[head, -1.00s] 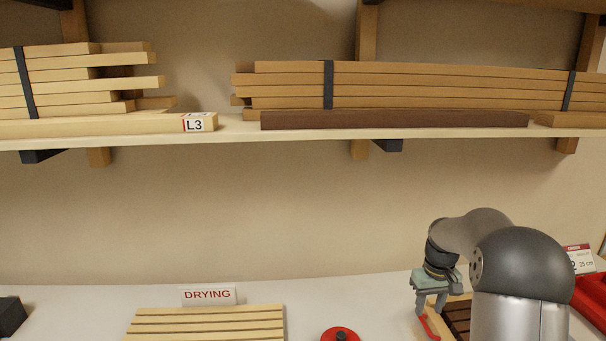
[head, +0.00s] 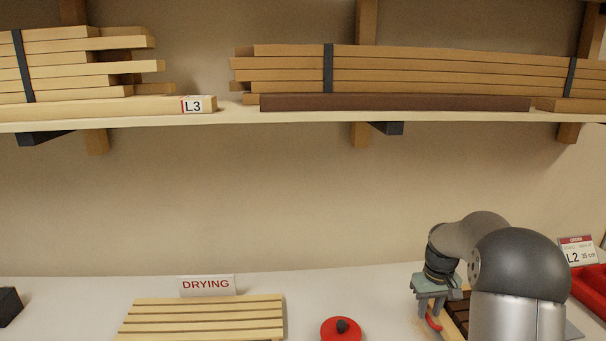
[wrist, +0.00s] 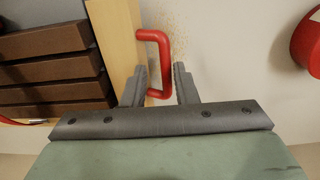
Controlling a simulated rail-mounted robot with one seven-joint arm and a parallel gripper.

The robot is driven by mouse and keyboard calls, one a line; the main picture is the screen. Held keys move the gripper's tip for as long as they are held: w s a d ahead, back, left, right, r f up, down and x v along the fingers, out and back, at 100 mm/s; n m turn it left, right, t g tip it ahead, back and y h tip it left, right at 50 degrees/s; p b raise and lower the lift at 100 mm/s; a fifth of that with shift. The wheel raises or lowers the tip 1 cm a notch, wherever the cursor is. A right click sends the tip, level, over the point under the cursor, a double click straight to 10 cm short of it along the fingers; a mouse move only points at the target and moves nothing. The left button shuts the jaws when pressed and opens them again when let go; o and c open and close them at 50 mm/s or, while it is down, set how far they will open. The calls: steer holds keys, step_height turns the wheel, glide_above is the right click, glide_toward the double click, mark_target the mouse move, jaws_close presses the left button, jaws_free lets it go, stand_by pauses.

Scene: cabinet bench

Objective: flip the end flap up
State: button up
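The end flap (wrist: 118,35) is a pale wooden board beside dark brown slats in the wrist view. A red U-shaped handle (wrist: 164,62) stands out from its side. My gripper (wrist: 162,82) is open, with one finger between the flap and the handle's bar and the other outside the bar. A gap shows beside the right finger; I cannot tell whether the left one touches. In the head view my gripper (head: 431,307) is low over the red handle (head: 434,320), and my arm hides much of the flap and slats.
A red knobbed object (head: 341,331) stands left of my gripper. A pale slatted rack (head: 205,318) lies by the DRYING sign (head: 206,286). A red bin (head: 590,290) and L2 label (head: 577,252) are at right. A shelf of boards (head: 300,117) runs above.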

steer(key=shift+o, duration=0.6)
steer(key=shift+s+a+f, duration=0.25)
steer(key=shift+a+f, duration=0.3)
steer(key=shift+f, duration=0.25)
steer(key=shift+r, duration=0.1)
steer(key=shift+d+r, duration=0.1)
steer(key=shift+d, duration=0.05)
steer(key=shift+c, duration=0.3)
steer(key=o, duration=0.4)
steer(key=shift+d, duration=0.1)
steer(key=shift+w+r+p, duration=0.1)
steer(key=shift+r+p, duration=0.45)
steer(key=shift+p, duration=0.05)
step_height(320, 180, up, 8)
steer(key=p, duration=0.5)
steer(key=shift+w+d+r, duration=0.15)
steer(key=shift+r, duration=0.05)
